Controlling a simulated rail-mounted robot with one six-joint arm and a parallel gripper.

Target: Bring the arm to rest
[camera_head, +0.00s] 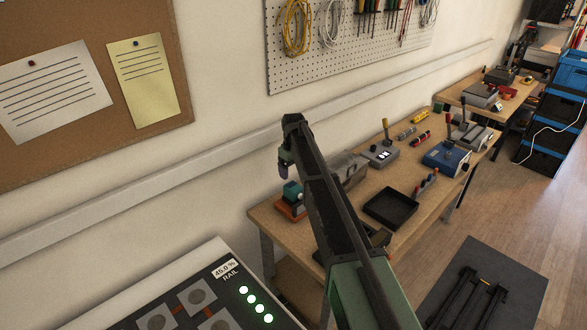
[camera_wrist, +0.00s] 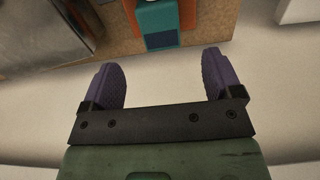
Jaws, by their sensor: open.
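My gripper (camera_wrist: 162,62) shows two purple fingers spread wide apart with nothing between them in the wrist view. In the head view, its small purple tip (camera_head: 285,160) hangs at the far end of my raised arm, in front of the wall. It points downward near the left end of the workbench (camera_head: 275,222). The bench edge lies beyond the fingers in the wrist view, with a teal device on an orange base (camera_wrist: 158,22) on it. The same teal and orange device (camera_head: 291,200) shows below the gripper in the head view.
A black tray (camera_head: 391,208), a blue-based lever device (camera_head: 447,157) and several other devices occupy the bench. A panel with green lights (camera_head: 256,303) is at the lower left. A pegboard (camera_head: 350,50) hangs on the wall. Blue crates (camera_head: 553,108) stand at the far right.

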